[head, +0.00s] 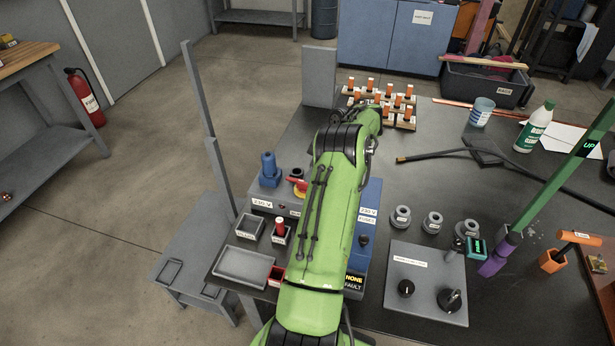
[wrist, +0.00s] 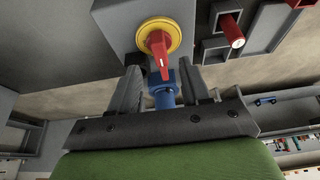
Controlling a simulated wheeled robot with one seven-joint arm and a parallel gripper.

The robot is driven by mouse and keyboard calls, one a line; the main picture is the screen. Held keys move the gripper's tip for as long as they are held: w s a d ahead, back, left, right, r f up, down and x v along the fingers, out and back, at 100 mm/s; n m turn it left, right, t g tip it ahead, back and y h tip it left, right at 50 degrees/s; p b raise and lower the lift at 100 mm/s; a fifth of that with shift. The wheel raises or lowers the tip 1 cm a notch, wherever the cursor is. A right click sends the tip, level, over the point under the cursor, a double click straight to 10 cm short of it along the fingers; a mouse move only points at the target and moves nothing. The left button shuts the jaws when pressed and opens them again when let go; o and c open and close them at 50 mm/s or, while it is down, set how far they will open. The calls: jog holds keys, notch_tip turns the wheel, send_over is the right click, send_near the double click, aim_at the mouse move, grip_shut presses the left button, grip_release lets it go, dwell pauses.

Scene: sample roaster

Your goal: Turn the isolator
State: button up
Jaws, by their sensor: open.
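The isolator is a red rotary handle on a yellow round plate (wrist: 159,38), mounted on a grey box. In the wrist view the handle points downward in the picture, slightly tilted. In the head view my arm hides the gripper.
A blue connector (head: 269,166) stands left of the isolator; a blue part (wrist: 162,90) also shows between the fingers in the wrist view. Small trays (head: 243,264) and a red-capped cylinder (head: 280,229) lie near the grey box. Several orange-topped pieces (head: 408,101) stand behind.

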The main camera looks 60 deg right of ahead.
jog(key=p+v, duration=0.3)
jog(key=v, duration=0.6)
jog(key=shift+s+r, duration=0.15)
jog(key=shift+r, duration=0.2)
